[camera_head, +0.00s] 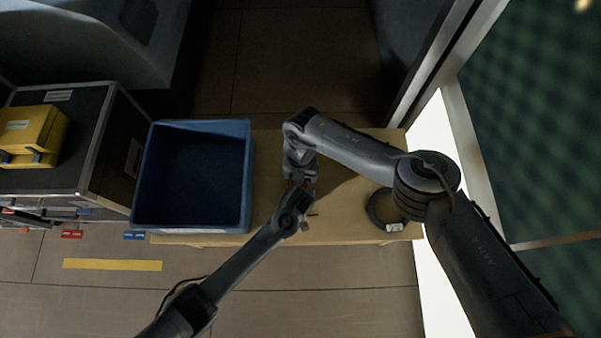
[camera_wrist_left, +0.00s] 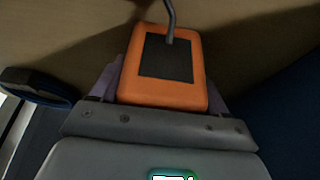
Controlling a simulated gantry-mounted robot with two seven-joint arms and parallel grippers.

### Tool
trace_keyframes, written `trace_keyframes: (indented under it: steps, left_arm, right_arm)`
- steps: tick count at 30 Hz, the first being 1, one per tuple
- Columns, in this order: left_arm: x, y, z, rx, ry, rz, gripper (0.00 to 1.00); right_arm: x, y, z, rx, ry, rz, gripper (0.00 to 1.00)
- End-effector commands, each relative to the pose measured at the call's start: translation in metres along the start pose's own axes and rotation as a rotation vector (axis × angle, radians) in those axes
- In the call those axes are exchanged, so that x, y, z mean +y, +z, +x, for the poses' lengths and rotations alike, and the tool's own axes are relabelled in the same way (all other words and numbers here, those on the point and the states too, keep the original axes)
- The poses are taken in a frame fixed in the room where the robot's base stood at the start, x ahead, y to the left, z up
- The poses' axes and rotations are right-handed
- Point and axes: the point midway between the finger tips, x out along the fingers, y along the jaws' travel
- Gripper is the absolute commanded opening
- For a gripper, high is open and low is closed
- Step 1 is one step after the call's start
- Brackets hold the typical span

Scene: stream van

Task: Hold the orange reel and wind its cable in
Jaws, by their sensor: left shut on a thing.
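The orange reel (camera_wrist_left: 188,98) is a boxy orange case with a dark panel in the left wrist view. A thin bent grey rod (camera_wrist_left: 171,22) rises from that panel. My left gripper (camera_wrist_left: 162,78) is shut on the reel, with a finger at each side. In the head view my left gripper (camera_head: 298,188) is over the wooden table, and the arms hide nearly all of the reel. My right gripper (camera_head: 300,172) points down close to the left one; its fingers are too small and dark to read. I cannot make out the reel's cable.
A blue bin (camera_head: 247,190) stands on the table (camera_head: 342,228) left of the grippers. A black coil (camera_head: 376,212) with a white tag lies to their right. A dark case (camera_head: 75,178) with a yellow box (camera_head: 30,130) on it stands at far left.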

Motion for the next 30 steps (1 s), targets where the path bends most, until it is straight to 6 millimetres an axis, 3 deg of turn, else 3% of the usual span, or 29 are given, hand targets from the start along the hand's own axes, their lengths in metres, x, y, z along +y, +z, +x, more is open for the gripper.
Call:
trace_keyframes:
  steps: [1, 4, 15, 24, 25, 28, 30]
  left_arm:
    - [0.0001, -0.0008, -0.0004, 0.001, 0.001, -0.001, 0.33]
    - [0.0001, -0.0008, -0.0004, 0.001, 0.0, -0.001, 0.33]
    - [-0.0002, -0.0006, -0.0002, 0.001, 0.0, -0.001, 0.33]
    - [-0.0004, -0.0005, -0.0001, 0.001, -0.001, -0.001, 0.33]
    - [-0.0004, -0.0005, -0.0001, 0.001, -0.001, -0.001, 0.33]
    - [-0.0004, -0.0005, -0.0001, 0.001, -0.001, -0.001, 0.33]
    - [-0.0004, -0.0005, -0.0001, 0.001, 0.0, -0.001, 0.33]
  right_arm:
    - [-0.0002, 0.0, -0.0002, 0.0, 0.0, 0.0, 0.6]
    - [-0.0002, 0.0, -0.0002, 0.0, -0.001, 0.0, 0.48]
    - [0.0005, -0.0017, -0.0004, 0.001, -0.001, 0.259, 0.48]
    - [0.0004, -0.0015, -0.0008, 0.0, -0.001, 0.272, 0.48]
    - [0.0004, -0.0015, -0.0008, 0.0, -0.001, 0.272, 0.83]
    - [0.0004, -0.0015, -0.0007, 0.0, -0.001, 0.272, 0.98]
    - [0.0004, -0.0014, -0.0006, 0.0, -0.001, 0.272, 1.0]
